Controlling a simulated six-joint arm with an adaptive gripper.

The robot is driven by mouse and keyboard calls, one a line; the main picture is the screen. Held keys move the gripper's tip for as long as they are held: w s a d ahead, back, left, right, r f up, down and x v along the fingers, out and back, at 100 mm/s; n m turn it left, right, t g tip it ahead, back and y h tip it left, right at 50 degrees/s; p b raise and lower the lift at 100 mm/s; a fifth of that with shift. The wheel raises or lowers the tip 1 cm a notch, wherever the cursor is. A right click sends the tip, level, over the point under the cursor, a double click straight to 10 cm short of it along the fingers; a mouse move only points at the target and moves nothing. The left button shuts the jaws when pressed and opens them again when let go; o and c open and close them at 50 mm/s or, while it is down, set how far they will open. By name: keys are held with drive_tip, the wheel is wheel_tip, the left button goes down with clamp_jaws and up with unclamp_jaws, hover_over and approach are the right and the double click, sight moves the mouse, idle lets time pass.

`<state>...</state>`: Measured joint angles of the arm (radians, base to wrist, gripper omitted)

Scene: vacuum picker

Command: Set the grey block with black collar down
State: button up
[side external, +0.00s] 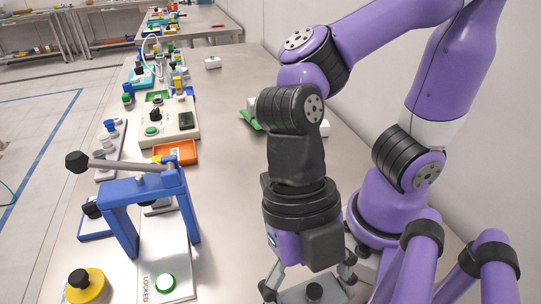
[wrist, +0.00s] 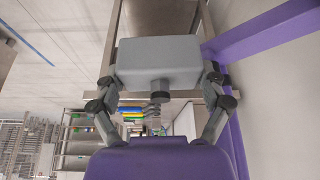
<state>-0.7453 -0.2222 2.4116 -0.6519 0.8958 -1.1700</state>
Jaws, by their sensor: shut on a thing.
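My gripper (side external: 309,281) is at the bottom of the side external view, pointing down over the near part of the table. Its fingers are shut on the two sides of the grey block with black collar (side external: 296,295). The block is cut off by the lower frame edge there, and a dark round piece shows on it. In the wrist view the grey block (wrist: 158,60) sits between the fingertips of my gripper (wrist: 160,80), with its black collar facing the camera. Whether its underside touches the table cannot be told.
A yellow-based black knob (side external: 85,285) is at the near left edge. An orange tray (side external: 175,152) and a control box (side external: 165,120) are farther back. The table's middle (side external: 228,170) is clear.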

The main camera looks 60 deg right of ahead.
drive_tip(key=shift+s+r, duration=0.1)
drive_tip(key=shift+r, duration=0.2)
drive_tip(key=w+d+r+m+t, duration=0.2)
drive_tip(key=w+d+m+t, duration=0.15)
drive_tip(key=w+m, duration=0.55)
drive_tip(key=w+d+r+m+t, duration=0.1)
drive_tip(key=w+d+m+t, duration=0.3)
drive_tip(key=w+m, duration=0.45)
drive_tip(key=m, duration=0.2)
hover_over(222, 157)
drive_tip(key=d, duration=0.1)
drive_tip(key=shift+n+g, duration=0.25)
drive_tip(key=shift+g, duration=0.1)
drive_tip(key=f, duration=0.9)
drive_tip(key=shift+s+d+f, duration=0.1)
drive_tip(key=shift+s+f, duration=0.25)
drive_tip(key=shift+s, duration=0.05)
drive_tip(key=shift+f, duration=1.95)
drive_tip(key=shift+f, duration=0.15)
